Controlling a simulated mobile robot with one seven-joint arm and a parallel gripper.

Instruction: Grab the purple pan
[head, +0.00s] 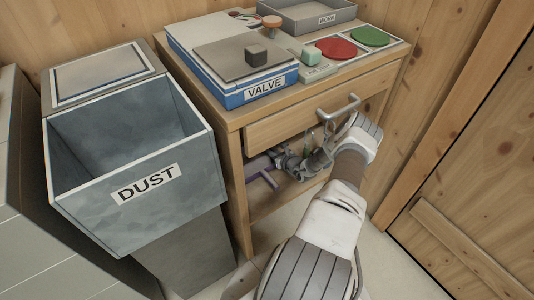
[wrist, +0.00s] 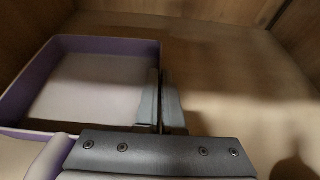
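The purple pan (wrist: 100,85) lies at the left of the wrist view, a shallow square tray with purple walls and a pale inside. Its handle (wrist: 50,158) shows at the lower left. In the head view only a small purple part (head: 262,180) shows on the lower shelf, the rest hidden by the cabinet and my arm. My gripper (wrist: 161,102) is at the pan's right wall, one finger inside and one outside. The fingers are close together with the thin wall between them. In the head view my gripper (head: 290,160) reaches under the drawer.
The open shelf (head: 262,207) sits below a drawer with a metal handle (head: 338,108). A grey DUST bin (head: 185,150) stands close at the left. Above are the VALVE box (head: 225,75), red and green discs and a grey tray. Shelf room right of the pan is bare.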

